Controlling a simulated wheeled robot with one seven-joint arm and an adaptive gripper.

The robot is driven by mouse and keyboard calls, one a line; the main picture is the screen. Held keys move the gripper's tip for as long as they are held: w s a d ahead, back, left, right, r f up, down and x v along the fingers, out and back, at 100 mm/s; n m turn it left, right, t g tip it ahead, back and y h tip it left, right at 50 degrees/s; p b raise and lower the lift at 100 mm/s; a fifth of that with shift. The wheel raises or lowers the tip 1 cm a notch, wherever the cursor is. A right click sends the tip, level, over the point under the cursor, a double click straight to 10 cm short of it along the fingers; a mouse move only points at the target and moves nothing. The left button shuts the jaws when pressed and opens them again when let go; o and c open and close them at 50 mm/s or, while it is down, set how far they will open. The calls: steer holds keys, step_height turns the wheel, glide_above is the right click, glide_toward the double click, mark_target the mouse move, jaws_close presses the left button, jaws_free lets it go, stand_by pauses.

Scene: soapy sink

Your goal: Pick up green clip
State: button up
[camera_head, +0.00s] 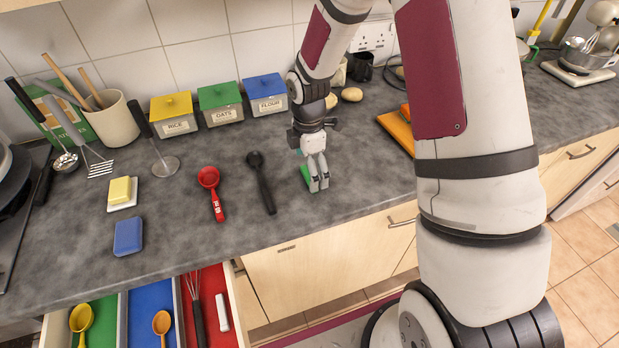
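The green clip (306,174) is on the grey counter near its front edge, right of the black scoop. My gripper (319,186) points down right beside it, with its fingers overlapping the clip's right side in the picture. Part of the clip is hidden behind the fingers. The fingertips look close together and near the counter. I cannot tell whether the clip is between the fingers or only beside them.
A black scoop (262,182) and a red scoop (212,192) lie to the left. Yellow, green and blue-lidded boxes (220,104) stand along the wall. An orange board (398,130) lies to the right. An open drawer (232,300) juts out below the counter.

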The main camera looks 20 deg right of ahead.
steer(key=shift+f, duration=1)
steer(key=c, duration=0.8)
steer(key=shift+r, duration=0.1)
steer(key=shift+c, duration=0.2)
